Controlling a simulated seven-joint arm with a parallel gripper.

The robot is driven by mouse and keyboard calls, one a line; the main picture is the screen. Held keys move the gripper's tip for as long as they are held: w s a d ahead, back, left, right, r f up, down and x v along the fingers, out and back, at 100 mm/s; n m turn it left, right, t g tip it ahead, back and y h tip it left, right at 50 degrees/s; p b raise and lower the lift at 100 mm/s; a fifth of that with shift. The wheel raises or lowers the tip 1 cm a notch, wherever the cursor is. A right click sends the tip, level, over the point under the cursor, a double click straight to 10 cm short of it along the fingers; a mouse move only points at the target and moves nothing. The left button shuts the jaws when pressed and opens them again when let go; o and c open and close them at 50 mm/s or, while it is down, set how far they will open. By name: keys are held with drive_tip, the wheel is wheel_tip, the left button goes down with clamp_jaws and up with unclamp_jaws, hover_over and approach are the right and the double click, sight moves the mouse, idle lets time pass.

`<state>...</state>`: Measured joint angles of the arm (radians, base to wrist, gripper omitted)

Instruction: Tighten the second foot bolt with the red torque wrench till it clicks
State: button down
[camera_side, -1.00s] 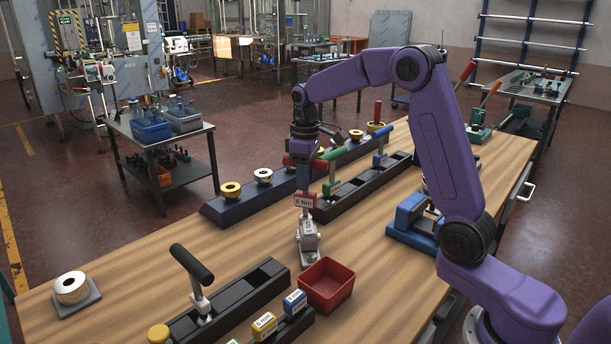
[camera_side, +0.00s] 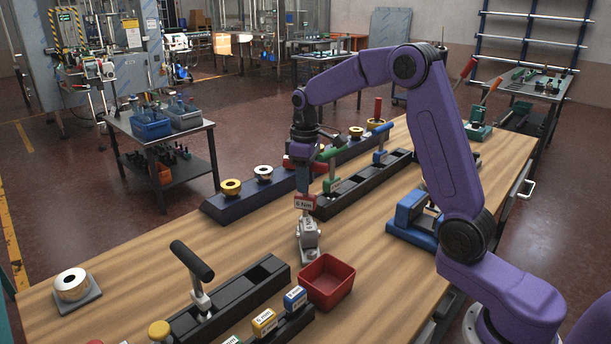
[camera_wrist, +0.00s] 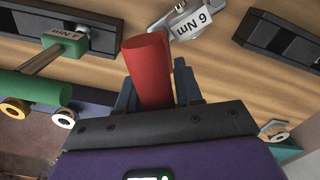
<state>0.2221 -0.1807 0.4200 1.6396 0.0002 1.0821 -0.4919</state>
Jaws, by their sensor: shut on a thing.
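My gripper (camera_side: 303,160) is shut on the handle of the red torque wrench. The red handle (camera_wrist: 148,65) sits between the blue fingers in the wrist view. The wrench stands upright in the side view, its red "6 Nm" tag (camera_side: 305,202) below my gripper. Its lower end stands at a small metallic foot (camera_side: 309,238) on the wooden bench. I cannot tell whether the wrench is seated on a bolt; the bolt head is hidden. A white "6 Nm" label (camera_wrist: 195,20) shows beyond the handle in the wrist view.
A red bin (camera_side: 327,283) stands close to the right of the foot. A black rack (camera_side: 228,303) with a black-handled wrench (camera_side: 191,262) is in front. Another rack (camera_side: 362,185) holds green (camera_side: 329,153) and blue wrenches (camera_side: 381,130) behind. Bare bench lies left of the foot.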

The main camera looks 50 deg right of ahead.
drive_tip(key=shift+f, duration=0.3)
drive_tip(key=shift+m, duration=1.6)
drive_tip(key=m, duration=0.3)
drive_tip(key=shift+m, duration=1.7)
